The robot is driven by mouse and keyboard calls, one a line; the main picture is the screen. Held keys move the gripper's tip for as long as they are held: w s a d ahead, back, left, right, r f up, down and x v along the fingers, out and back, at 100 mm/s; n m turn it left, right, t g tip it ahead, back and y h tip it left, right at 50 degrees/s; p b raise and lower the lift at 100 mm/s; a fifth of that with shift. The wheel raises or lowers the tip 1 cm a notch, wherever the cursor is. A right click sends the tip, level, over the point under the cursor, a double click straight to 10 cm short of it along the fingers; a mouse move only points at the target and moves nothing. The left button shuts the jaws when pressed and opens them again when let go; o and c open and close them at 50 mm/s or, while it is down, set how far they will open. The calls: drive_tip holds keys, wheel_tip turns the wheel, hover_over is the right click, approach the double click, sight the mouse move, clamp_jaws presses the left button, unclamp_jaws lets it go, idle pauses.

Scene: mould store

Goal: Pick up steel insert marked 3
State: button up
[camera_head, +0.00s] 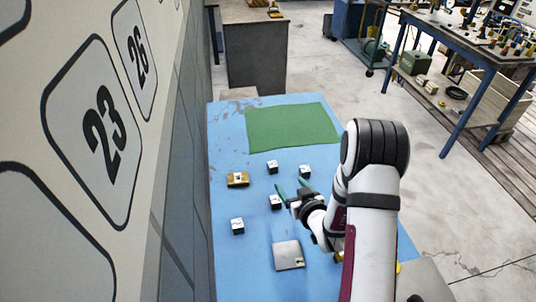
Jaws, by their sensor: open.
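Several small steel inserts with dark sides and light tops stand apart on the blue table (228,265). One insert (272,167) is nearest the green mat, another (304,171) is to its right, a third (275,202) is close beside my gripper, and another (237,226) is at the lower left. Their tops carry dark marks too small to read, so I cannot tell which is marked 3. My gripper (292,186) has teal fingers, spread open and empty, pointing toward the mat. It is above or among the inserts; its height is unclear.
A green mat (291,127) covers the far table. A flat metal plate (289,255) lies at the near side. My arm hides the table's right side. A numbered cabinet wall (110,130) borders the left.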

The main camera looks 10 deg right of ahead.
sight(273, 165)
drive_tip(key=x, duration=1.5)
drive_tip(key=shift+w+a+f, duration=0.1)
drive_tip(key=shift+a+f, duration=0.05)
drive_tip(key=shift+f, duration=0.05)
clamp_jaws()
